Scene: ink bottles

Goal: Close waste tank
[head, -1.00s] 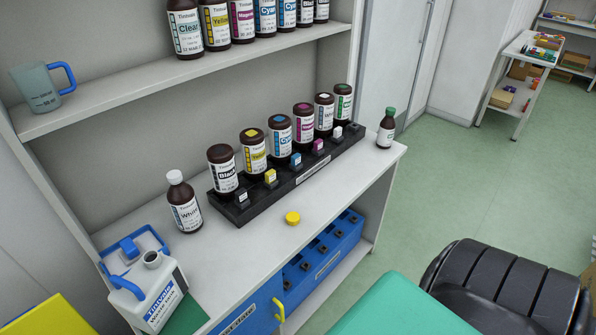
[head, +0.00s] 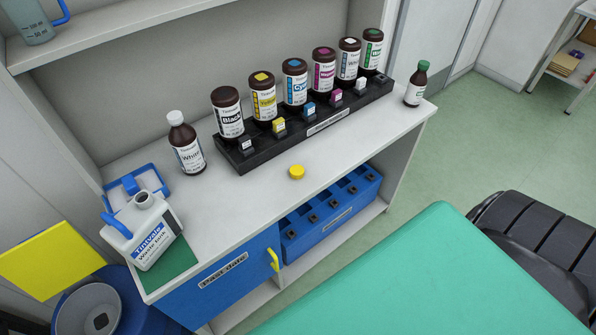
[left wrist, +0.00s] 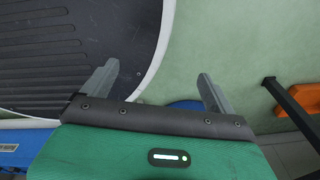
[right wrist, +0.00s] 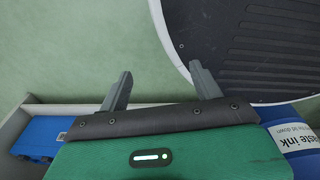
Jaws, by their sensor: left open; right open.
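The white waste tank (head: 152,240) with a blue handle stands upright on a green mat (head: 172,268) at the left end of the counter, in the head view. Its round neck (head: 143,198) is uncovered. A yellow cap (head: 297,172) lies on the counter, in front of the black bottle rack. I cannot tell whether it belongs to the tank. My left gripper (left wrist: 156,75) is open and empty in the left wrist view, above the floor area. My right gripper (right wrist: 161,70) is open and empty in the right wrist view. Neither gripper shows in the head view.
A brown white-capped bottle (head: 185,145) stands behind the tank, beside a blue tray (head: 138,186). The black rack (head: 330,123) holds several ink bottles. A green-capped bottle (head: 416,88) stands at the right end. A blue bin (head: 125,305) stands lower left.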

